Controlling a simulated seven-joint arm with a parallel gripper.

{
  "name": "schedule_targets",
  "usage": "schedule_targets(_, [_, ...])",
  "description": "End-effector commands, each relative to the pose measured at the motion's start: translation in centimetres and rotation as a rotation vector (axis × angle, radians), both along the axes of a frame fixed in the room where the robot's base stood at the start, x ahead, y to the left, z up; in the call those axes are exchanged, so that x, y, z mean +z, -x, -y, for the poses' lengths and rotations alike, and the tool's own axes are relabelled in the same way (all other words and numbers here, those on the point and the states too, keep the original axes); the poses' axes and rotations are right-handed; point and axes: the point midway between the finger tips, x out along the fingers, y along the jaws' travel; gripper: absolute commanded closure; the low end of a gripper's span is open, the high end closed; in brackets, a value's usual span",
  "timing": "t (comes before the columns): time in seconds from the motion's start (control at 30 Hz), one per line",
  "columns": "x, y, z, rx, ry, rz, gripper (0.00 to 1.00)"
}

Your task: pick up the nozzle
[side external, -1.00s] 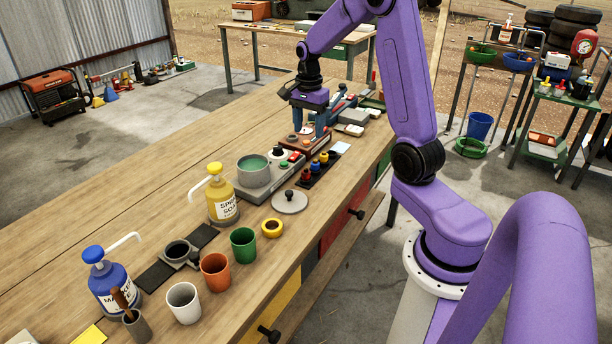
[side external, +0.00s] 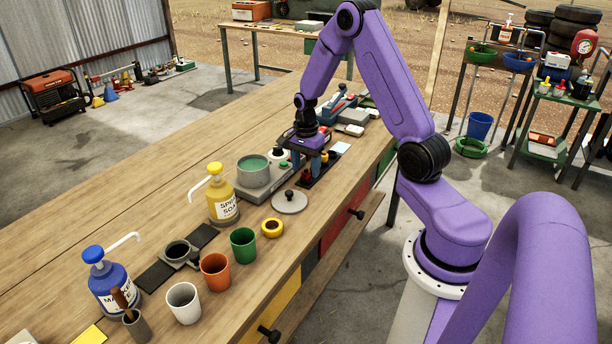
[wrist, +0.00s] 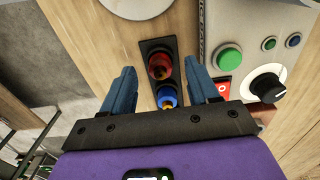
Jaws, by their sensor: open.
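A dark holder (wrist: 157,46) with small coloured nozzle-like pieces lies on the bench. In the wrist view a red piece (wrist: 160,66) sits between my fingers, with a blue piece (wrist: 167,97) ringed in yellow nearer the palm. In the side view the red piece (side external: 308,176) shows just below my fingers; the others are partly hidden. My gripper (wrist: 163,74) is open, one finger on each side of the holder, nothing held. In the side view my gripper (side external: 307,166) points down over the holder. I cannot tell which piece is the nozzle.
A grey control box (wrist: 255,50) with green buttons and a black knob stands close beside the holder. A pot (side external: 254,171) and a round lid (side external: 290,202) are nearby. Cups, a yellow ring (side external: 272,228) and pump bottles stand toward the front. Bare wood lies along the bench's left side.

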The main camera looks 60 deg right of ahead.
Motion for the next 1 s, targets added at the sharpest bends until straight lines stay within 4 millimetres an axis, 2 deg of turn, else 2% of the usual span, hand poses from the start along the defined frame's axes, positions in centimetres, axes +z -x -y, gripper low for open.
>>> schedule_targets(0.1, [-0.70,-0.01,-0.02,0.001,0.000,0.000,0.40])
schedule_targets(0.33, [-0.75,-0.03,-0.01,0.001,0.000,0.001,0.40])
schedule_targets(0.37, [-0.75,-0.02,-0.01,0.001,0.000,0.001,0.47])
schedule_targets(0.5, [-0.74,-0.02,-0.02,0.001,0.000,0.001,0.92])
schedule_targets(0.53, [-0.74,-0.02,-0.02,0.001,0.000,0.001,0.99])
schedule_targets(1.0, [-0.39,-0.04,-0.01,0.001,0.000,0.002,1.00])
